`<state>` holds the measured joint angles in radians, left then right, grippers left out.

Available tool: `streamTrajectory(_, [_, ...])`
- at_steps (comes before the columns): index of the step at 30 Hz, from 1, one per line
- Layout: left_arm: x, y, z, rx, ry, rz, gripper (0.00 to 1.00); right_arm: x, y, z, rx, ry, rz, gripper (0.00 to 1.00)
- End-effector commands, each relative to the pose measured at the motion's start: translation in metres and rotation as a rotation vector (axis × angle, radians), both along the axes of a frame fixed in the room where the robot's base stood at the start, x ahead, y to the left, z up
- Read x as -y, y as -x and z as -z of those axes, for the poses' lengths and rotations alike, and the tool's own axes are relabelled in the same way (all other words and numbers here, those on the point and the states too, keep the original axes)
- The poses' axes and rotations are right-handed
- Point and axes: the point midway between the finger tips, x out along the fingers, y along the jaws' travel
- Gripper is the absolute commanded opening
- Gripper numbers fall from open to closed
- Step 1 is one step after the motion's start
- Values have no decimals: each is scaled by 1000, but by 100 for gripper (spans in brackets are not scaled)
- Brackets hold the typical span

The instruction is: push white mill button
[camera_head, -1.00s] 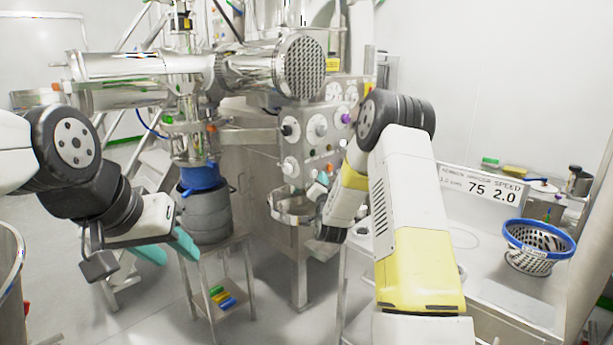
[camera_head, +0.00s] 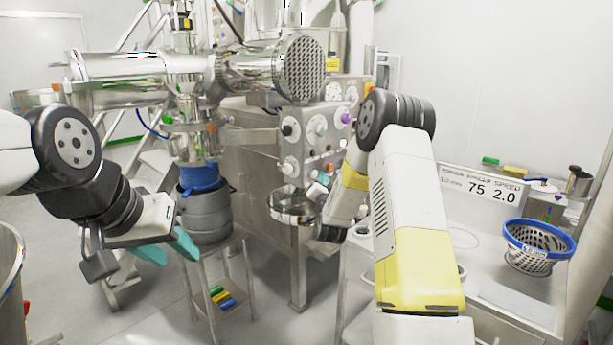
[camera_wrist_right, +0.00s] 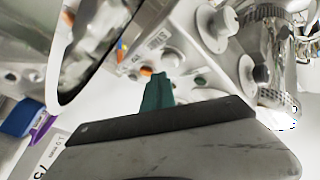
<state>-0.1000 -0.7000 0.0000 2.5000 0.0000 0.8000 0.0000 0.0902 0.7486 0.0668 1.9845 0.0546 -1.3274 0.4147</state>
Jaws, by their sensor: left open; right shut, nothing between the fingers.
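The mill's control panel (camera_head: 312,140) has several round knobs and small buttons on its pale face. Small pale round buttons, such as one in the right wrist view (camera_wrist_right: 167,60), sit among the knobs; I cannot tell for certain which is the white mill button. My right gripper (camera_head: 323,184) is shut and empty, low in front of the panel, partly hidden by my forearm. Its teal fingertips in the right wrist view (camera_wrist_right: 156,82) point toward the panel's lower buttons; contact cannot be told. My left gripper (camera_head: 168,248) is open and empty, away to the left.
A round metal basin (camera_head: 291,207) is close below the panel, beside my right gripper. A grey drum (camera_head: 207,215) with a blue collar stands on a metal stand at left. A blue-rimmed basket (camera_head: 536,246) and a speed sign (camera_head: 482,187) are on the right table.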

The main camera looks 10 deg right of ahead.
Motion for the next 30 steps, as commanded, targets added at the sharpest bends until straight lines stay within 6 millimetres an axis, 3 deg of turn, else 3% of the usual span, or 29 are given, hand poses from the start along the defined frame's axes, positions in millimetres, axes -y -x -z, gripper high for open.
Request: streamTrajectory(30, [0,0,0,0,0,0,42,-7,-8,0,0,0,0,0])
